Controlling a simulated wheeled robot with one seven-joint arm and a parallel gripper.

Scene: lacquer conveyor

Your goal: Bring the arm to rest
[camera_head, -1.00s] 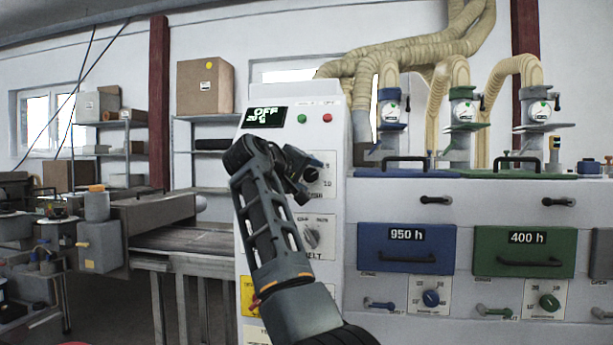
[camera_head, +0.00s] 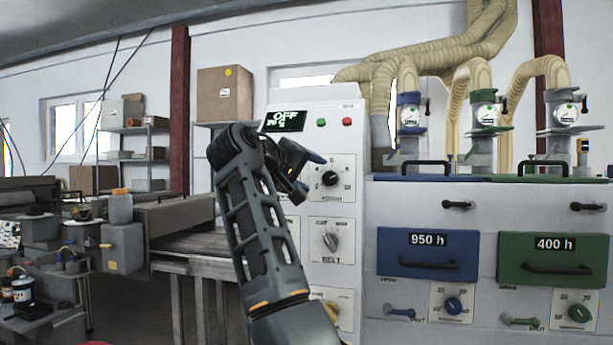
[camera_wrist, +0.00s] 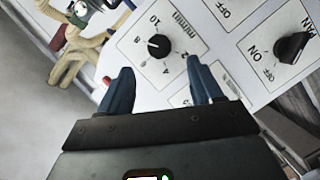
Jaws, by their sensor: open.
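My gripper (camera_wrist: 160,92) shows in the wrist view with its two blue fingers apart and nothing between them. Beyond the fingers is the control panel's round black knob (camera_wrist: 158,46) on a numbered dial; I see no contact with it. In the head view my arm rises in front of the white control cabinet (camera_head: 331,277), bent at the top. My gripper (camera_head: 312,172) is there just left of the numbered dial knob (camera_head: 329,179), partly hidden by my wrist.
To the right are a blue drawer (camera_head: 428,252) marked 950 h and a green drawer (camera_head: 552,259) marked 400 h. A conveyor (camera_head: 190,240) and shelves stand left.

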